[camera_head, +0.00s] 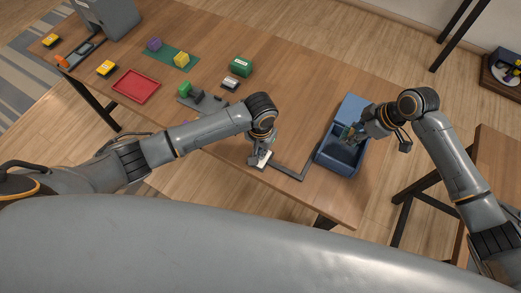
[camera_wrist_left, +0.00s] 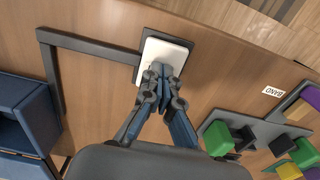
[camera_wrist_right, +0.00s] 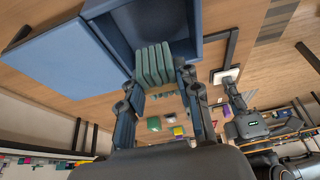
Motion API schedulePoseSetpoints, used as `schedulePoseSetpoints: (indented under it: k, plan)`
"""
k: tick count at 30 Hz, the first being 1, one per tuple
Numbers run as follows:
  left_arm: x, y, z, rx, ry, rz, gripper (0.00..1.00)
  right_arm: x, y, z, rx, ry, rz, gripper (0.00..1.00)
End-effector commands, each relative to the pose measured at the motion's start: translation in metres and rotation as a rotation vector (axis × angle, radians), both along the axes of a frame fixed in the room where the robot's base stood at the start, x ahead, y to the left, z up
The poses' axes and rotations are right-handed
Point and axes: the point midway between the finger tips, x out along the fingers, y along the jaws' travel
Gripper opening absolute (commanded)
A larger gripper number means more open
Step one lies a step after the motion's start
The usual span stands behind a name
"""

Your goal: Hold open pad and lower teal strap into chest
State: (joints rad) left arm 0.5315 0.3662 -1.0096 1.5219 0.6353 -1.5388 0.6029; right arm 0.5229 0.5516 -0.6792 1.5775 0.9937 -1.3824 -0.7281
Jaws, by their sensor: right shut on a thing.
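The white open pad (camera_head: 263,160) sits near the table's front edge; it also shows in the left wrist view (camera_wrist_left: 171,50). My left gripper (camera_wrist_left: 160,72) has its fingertips together on the pad, seemingly touching it. The blue chest (camera_head: 334,166) stands at the table's right end with its lid (camera_head: 353,105) open. My right gripper (camera_head: 352,135) is shut on the teal strap (camera_wrist_right: 153,63), a ridged green piece, over the chest's opening. How far the strap is inside the chest is hard to tell.
A dark bar (camera_head: 289,172) runs along the table from the pad to the chest. A red tray (camera_head: 136,86), a green block (camera_head: 240,67) and several small coloured blocks lie further left. The table between the pad and the chest is otherwise clear.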

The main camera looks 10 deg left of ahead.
Motion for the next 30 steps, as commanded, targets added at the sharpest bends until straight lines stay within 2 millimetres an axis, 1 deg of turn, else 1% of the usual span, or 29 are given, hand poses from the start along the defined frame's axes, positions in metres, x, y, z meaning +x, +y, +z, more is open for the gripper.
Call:
schedulePoseSetpoints:
  k: [24, 30]
  plan:
    - [-0.002, 0.001, -0.002, 0.002, 0.005, 0.0, 0.0, 0.0, 0.001, -0.05, 0.001, 0.0, 0.0, 0.01]
    - [-0.002, 0.001, -0.002, 0.002, 0.005, 0.0, 0.0, 0.0, 0.0, -0.057, 0.001, -0.001, 0.0, 0.01]
